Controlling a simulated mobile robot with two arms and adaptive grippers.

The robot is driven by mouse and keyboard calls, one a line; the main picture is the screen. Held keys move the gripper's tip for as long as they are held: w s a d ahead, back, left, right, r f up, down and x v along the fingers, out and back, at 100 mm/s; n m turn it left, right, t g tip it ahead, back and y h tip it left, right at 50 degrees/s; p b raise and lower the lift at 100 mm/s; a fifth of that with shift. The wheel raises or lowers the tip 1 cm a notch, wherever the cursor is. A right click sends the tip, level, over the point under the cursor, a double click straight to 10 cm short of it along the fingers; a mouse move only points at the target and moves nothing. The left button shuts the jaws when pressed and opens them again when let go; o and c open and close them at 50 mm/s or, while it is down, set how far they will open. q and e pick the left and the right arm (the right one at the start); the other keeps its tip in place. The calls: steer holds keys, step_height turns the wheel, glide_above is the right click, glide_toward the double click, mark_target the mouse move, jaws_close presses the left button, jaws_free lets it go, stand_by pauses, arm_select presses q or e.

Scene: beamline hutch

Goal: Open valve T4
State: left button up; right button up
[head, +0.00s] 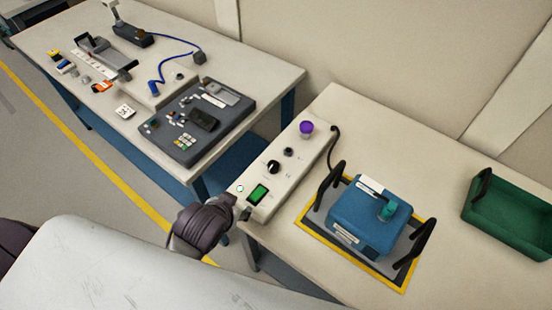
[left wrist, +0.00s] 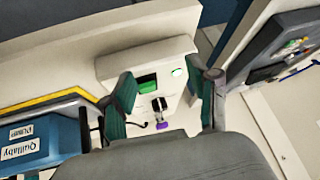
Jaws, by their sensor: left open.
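No label reading T4 is legible. A cream control box (head: 290,165) lies along the left edge of the right table, with a purple knob (head: 306,127), a black knob (head: 273,167), a green display (head: 258,193) and a small lit green ring (head: 240,188). My left gripper (head: 241,208) is open and empty at the near end of this box. In the left wrist view, the fingers of my left gripper (left wrist: 166,100) stand apart with the box's green display (left wrist: 148,83), black knob and purple knob (left wrist: 162,126) between them. My right gripper is out of view.
A green bin (head: 510,218) stands at right. The left table (head: 270,69) holds a dark tray (head: 235,120) and several small parts.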

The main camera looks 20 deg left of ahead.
arm_select(q)
steer(key=w+d+r+m+t+h, duration=0.25)
steer(key=w+r+t, duration=0.2)
steer(key=r, duration=0.35)
steer(key=w+d+r+m+t+h, duration=0.1)
steer(key=w+d+r+t, duration=0.3)
steer(key=w+r, duration=0.3)
steer(key=w+d+r+m+t+h, duration=0.2)
steer(key=w+d+r+t, duration=0.25)
steer(key=r, duration=0.45)
steer(key=s+d+r+m+g+h, duration=0.3)
steer(key=d+m+g+h, duration=0.5)
steer(key=m, duration=0.3)
steer(key=s+d+r+m+g+h, duration=0.35)
steer(key=d+m+g+h, duration=0.4)
steer(key=m, duration=0.35)
steer(key=m+g+y, duration=0.3)
steer(key=g+y, duration=0.2)
steer(key=y, duration=1.5)
glide_above(273, 165)
step_height(273, 165, down, 18)
step_height(273, 165, down, 13)
steer(key=p, duration=0.3)
steer(key=shift+f, duration=0.2)
